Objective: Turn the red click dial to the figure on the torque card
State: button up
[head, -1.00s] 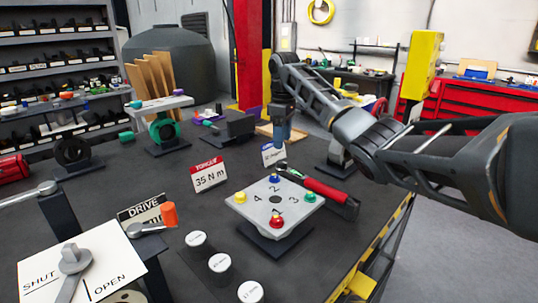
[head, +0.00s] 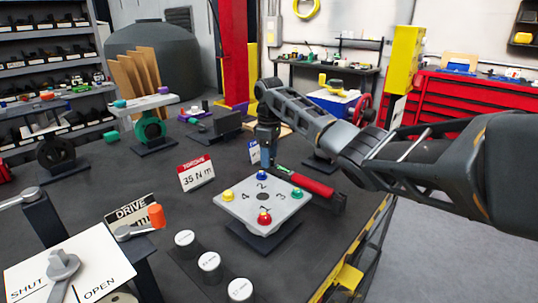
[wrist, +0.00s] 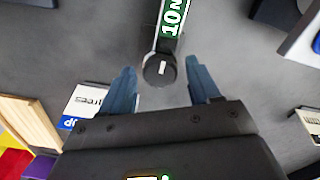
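The torque card (head: 196,173), red and white, reads 35 N m and stands on the bench. A tool with a red handle (head: 305,182) and dark head lies right of it, behind a numbered plate. My gripper (head: 266,158) points down near the tool's far end. In the wrist view, my open gripper (wrist: 160,75) has its blue fingers apart, with a dark round knob (wrist: 159,70) bearing a white mark between and just beyond the tips. A green label (wrist: 173,18) reading 10N lies above the knob. I see no red dial face in the wrist view.
The grey plate (head: 240,203) with numbers and coloured knobs stands in front of the tool. Several white-topped cylinders (head: 209,262), a DRIVE sign (head: 130,212) and a SHUT/OPEN panel (head: 100,255) are nearer. A small blue-white card (head: 253,152) stands beside my gripper.

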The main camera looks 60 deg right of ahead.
jog(key=c, duration=0.9)
jog(key=shift+r+m+p, duration=0.15)
jog(key=shift+m+p, duration=0.15)
jog(key=shift+p, duration=0.1)
jog(key=shift+w+r+m+p, duration=0.1)
jog(key=shift+m+p, duration=1.1)
jog(key=shift+p, duration=0.05)
jog(key=m, duration=0.3)
jog(key=shift+f, duration=0.2)
jog(key=shift+m, duration=0.8)
jog(key=shift+r, duration=0.1)
